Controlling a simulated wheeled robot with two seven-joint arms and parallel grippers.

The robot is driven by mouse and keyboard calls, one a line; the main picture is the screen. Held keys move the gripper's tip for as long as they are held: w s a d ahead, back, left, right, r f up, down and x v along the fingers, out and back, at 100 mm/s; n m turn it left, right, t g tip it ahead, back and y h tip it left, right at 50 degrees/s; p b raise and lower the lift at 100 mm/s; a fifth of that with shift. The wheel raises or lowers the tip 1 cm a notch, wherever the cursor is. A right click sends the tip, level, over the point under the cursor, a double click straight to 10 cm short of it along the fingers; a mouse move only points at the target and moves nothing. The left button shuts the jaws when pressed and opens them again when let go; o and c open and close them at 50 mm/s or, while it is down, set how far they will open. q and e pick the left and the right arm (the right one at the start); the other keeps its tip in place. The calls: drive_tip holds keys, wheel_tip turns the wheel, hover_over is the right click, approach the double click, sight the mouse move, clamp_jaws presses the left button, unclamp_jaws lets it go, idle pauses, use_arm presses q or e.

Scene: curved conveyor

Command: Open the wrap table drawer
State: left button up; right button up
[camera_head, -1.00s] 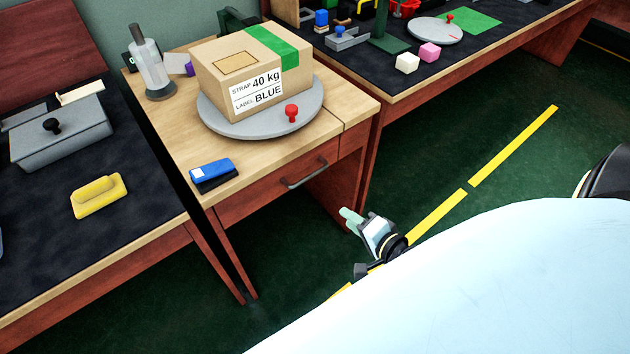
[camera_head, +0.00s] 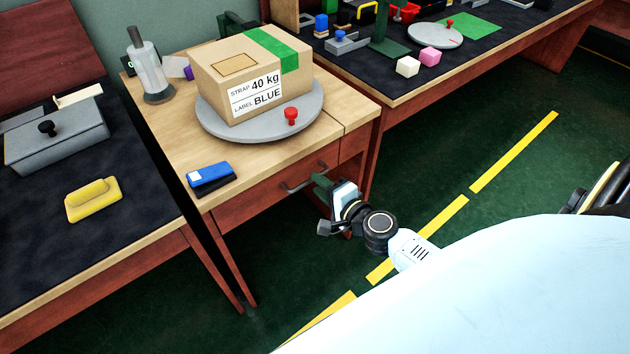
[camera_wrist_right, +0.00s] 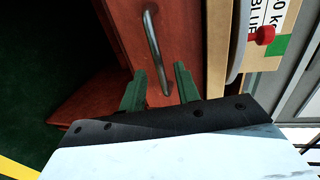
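The wrap table (camera_head: 262,157) has a red-brown drawer (camera_head: 262,205) under its wooden top, and the drawer looks shut. A grey bar handle (camera_head: 292,187) is on its front. My right gripper (camera_head: 322,184) is just in front of the handle's right end. In the right wrist view, the green fingers of the gripper (camera_wrist_right: 160,90) are apart, and the handle's lower end (camera_wrist_right: 165,88) shows between their tips. I cannot tell whether the fingers touch it. My left gripper is not in view.
A cardboard box (camera_head: 215,85) stands on a round grey turntable (camera_head: 225,132) with a red knob. A blue block-like tool (camera_head: 210,174) lies at the table's front left. Side tables flank the wrap table. The green floor in front is free.

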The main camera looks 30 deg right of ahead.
drive_tip(key=shift+x, duration=1.3)
drive_tip(key=shift+c, duration=0.2)
clamp_jaws()
